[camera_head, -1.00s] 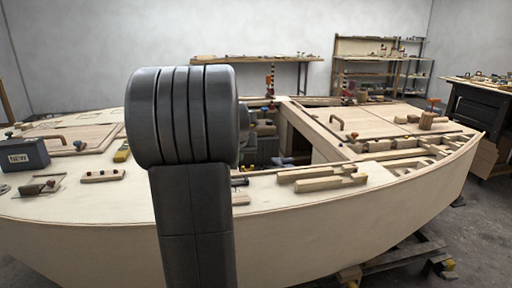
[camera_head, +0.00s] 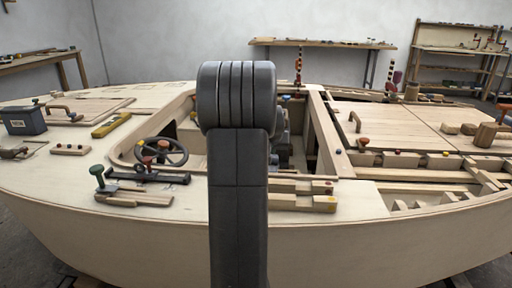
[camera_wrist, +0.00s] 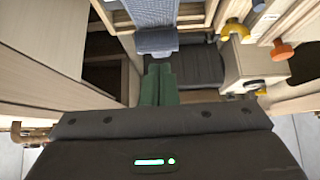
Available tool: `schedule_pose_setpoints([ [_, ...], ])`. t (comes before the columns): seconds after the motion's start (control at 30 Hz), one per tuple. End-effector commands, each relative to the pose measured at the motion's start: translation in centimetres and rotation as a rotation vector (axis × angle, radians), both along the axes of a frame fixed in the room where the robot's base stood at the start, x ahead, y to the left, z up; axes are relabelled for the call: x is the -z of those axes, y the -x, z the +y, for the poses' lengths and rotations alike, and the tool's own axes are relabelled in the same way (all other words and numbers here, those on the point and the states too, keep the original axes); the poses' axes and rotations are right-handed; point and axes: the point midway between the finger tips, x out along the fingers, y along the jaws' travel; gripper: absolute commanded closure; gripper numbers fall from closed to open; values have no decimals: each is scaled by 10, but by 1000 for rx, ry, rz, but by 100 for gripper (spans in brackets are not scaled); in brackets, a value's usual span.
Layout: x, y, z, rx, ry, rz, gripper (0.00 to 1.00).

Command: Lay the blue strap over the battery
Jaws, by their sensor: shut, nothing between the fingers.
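My gripper (camera_wrist: 158,64) shows in the wrist view as two green fingers side by side, shut and empty, reaching forward from the dark gripper body. Just beyond the fingertips is a blue woven band (camera_wrist: 166,12) with a grey-blue end piece (camera_wrist: 157,41), which looks like the strap. I cannot tell whether the fingers touch it. A dark ribbed block (camera_wrist: 200,68) lies right of the fingers; I cannot tell if it is a battery. In the head view a dark box like a battery (camera_head: 24,120) stands on the deck at far left. My arm hides the gripper there.
In the wrist view, wooden walls (camera_wrist: 50,35) stand left, and a wooden block (camera_wrist: 248,66), a yellow hook (camera_wrist: 235,30) and an orange knob (camera_wrist: 282,50) are at right. In the head view a steering wheel (camera_head: 162,151) and clamp-like tools (camera_head: 125,185) sit left of my arm.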

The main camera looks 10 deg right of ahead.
Motion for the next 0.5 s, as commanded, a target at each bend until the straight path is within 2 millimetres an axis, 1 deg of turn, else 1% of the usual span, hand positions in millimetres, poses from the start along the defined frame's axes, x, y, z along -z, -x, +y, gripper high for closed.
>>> schedule_pose_setpoints([
  [0.03, 7, 0, 0, -1, 0, 1, 100],
  [0.13, 11, 1, 0, -1, 0, 1, 100],
  [0.5, 12, 2, 0, 0, 0, 0, 100],
])
